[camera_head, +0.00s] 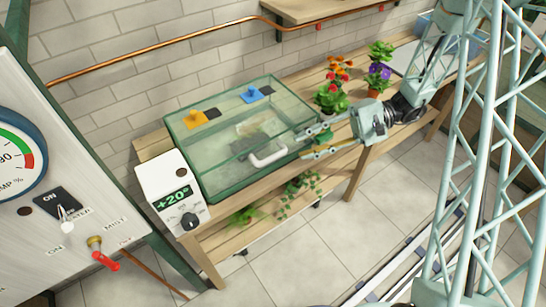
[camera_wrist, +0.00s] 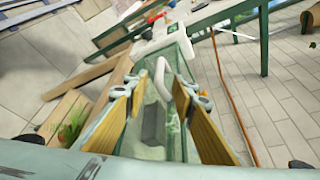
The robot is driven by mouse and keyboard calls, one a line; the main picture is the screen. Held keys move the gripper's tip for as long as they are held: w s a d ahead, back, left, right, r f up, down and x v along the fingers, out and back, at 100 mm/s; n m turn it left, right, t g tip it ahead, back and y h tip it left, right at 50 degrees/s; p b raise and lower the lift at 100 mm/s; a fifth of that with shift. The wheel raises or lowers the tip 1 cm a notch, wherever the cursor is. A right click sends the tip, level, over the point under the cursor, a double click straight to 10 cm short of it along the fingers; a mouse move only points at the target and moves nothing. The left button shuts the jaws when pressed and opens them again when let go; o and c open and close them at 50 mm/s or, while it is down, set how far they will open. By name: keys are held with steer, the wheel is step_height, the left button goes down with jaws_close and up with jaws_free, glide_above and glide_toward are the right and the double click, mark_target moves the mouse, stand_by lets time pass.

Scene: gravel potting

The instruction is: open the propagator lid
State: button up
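The propagator (camera_head: 205,178) is a green-framed clear box on a wooden bench. Its clear lid (camera_head: 225,125) lies flat on top and looks closed. A white U-shaped handle (camera_head: 268,156) is at the lid's front edge. My gripper (camera_head: 306,143) is just right of the handle, pointing at it, with its two yellow-padded fingers spread. In the wrist view my gripper (camera_wrist: 158,84) is open, and the white handle (camera_wrist: 161,78) appears between the fingertips. I see no clear contact, and the exact gap in depth is hard to tell.
A yellow knob (camera_head: 195,118) and a blue knob (camera_head: 251,95) sit on the lid's back part. A white +20° control box (camera_head: 170,190) stands at the propagator's left end. Flowering plants (camera_head: 333,88) stand on the bench behind my gripper. A copper pipe (camera_head: 160,40) runs along the wall.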

mark_target(280, 155)
steer(key=shift+b+x, duration=0.35)
steer(key=shift+x, duration=4.95)
steer(key=shift+c, duration=0.3)
steer(key=shift+r, duration=0.1)
jaws_close()
